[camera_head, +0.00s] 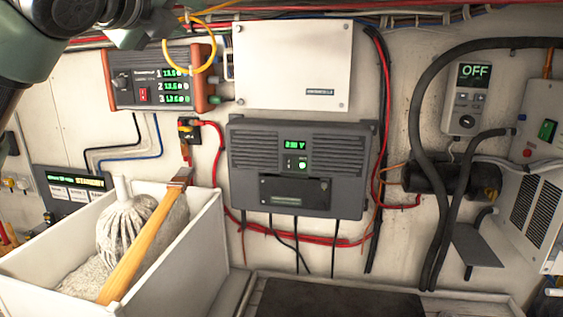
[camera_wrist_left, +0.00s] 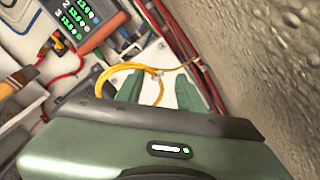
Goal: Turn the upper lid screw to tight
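A white box with a flat lid (camera_head: 292,70) is fixed to the wall at the upper middle. Small marks that may be screws show near its lid's corners, too small to tell how they are turned. A grey unit (camera_head: 345,150) below it reads green digits and has a dark front panel (camera_head: 295,192). My left arm comes in at the top left of the head view, its fingertips not clearly seen there. My right gripper is not in view.
An orange-ended meter (camera_head: 150,78) with green digits hangs left of the white box. A looped yellow cable (camera_head: 190,70) passes in front of it. A white bin (camera_head: 185,250) holds a bag and a wooden-handled hammer (camera_head: 140,245). Thick dark hoses (camera_head: 418,130) run at the right.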

